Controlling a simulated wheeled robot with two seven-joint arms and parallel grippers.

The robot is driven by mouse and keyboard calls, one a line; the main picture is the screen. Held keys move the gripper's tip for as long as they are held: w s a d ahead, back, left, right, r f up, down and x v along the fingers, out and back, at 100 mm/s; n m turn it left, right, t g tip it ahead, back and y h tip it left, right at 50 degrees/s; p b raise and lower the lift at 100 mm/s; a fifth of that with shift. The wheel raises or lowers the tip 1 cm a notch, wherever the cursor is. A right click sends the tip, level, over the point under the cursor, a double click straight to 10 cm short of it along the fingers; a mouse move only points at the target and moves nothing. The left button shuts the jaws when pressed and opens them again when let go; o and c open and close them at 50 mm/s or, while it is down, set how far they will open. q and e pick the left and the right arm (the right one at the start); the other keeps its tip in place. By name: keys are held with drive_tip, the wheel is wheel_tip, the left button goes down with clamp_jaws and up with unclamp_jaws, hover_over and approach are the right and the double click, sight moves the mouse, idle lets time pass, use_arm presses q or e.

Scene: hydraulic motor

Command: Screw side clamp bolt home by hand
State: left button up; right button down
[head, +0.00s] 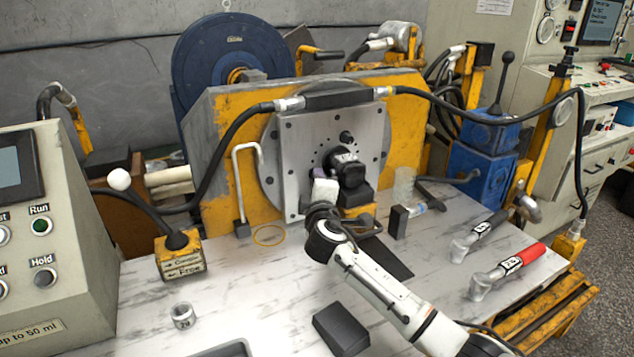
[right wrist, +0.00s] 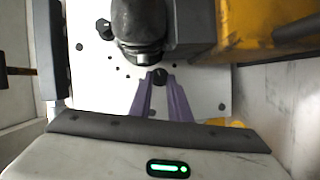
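The side clamp bolt (right wrist: 160,77) shows in the right wrist view as a small dark round head just below the black motor housing (right wrist: 138,22), in front of the pale plate. The purple fingertips of my right gripper (right wrist: 159,83) meet on either side of the bolt head and appear shut on it. In the head view my right gripper (head: 319,180) is at the lower left of the black motor (head: 349,172), which is on the square grey plate (head: 300,140). The bolt is hidden there behind the gripper. My left gripper is not in view.
A yellow frame (head: 222,175) surrounds the plate, with a black hose (head: 225,145) looping over it. A metal socket (head: 183,316) and a black block (head: 340,329) stand in front.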

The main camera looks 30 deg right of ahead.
use_arm(q)
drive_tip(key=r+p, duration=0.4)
drive_tip(key=p, duration=0.2)
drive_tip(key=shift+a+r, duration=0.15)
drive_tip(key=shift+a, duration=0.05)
use_arm(e)
drive_tip(key=m+y, duration=0.1)
drive_tip(key=m, duration=0.1)
drive_tip(key=m+g, duration=0.1)
drive_tip(key=m, duration=0.1)
drive_tip(key=shift+d+r+m+y, duration=0.1)
drive_tip(key=shift+r+m+y, duration=0.2)
drive_tip(key=shift+r+y, duration=0.1)
drive_tip(key=c, duration=1.6)
unclamp_jaws()
drive_tip(key=shift+c, duration=0.2)
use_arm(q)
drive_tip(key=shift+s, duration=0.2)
use_arm(e)
drive_tip(key=shift+s, duration=0.1)
